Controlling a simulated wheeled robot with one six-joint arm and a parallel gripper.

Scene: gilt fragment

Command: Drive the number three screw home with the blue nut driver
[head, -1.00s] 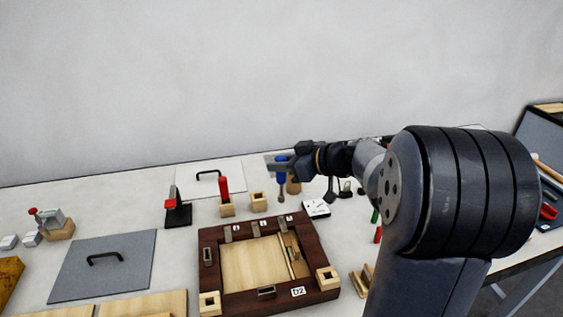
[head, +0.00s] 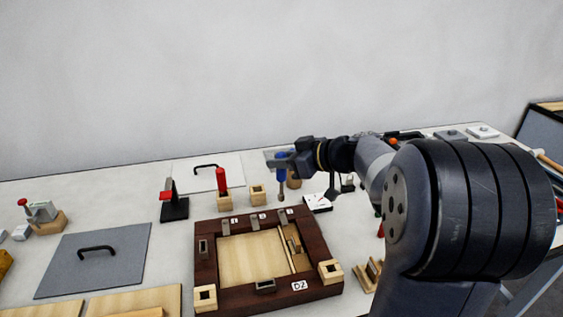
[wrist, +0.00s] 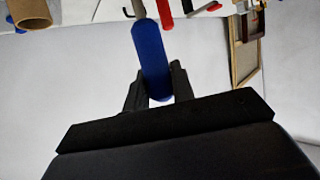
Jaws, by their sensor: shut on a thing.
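My gripper (head: 281,166) is shut on the blue nut driver (head: 281,174) and holds it upright, shaft down, above the back right part of the dark wooden frame (head: 208,281). The driver's blue handle (wrist: 152,55) also shows between the fingers in the wrist view. The frame has metal clips along its back rail with small number labels, the rightmost label (head: 281,211) probably the number three. The driver's tip appears near that clip in the picture, but I cannot tell whether it touches. The screw itself is too small to make out.
A red-handled tool (head: 221,180) stands in a wooden block, beside an empty wooden block (head: 258,195). A black stand with a red top (head: 174,205) is further left. A white dial box (head: 317,203) lies right of the driver. A grey lidded panel (head: 75,275) lies at left.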

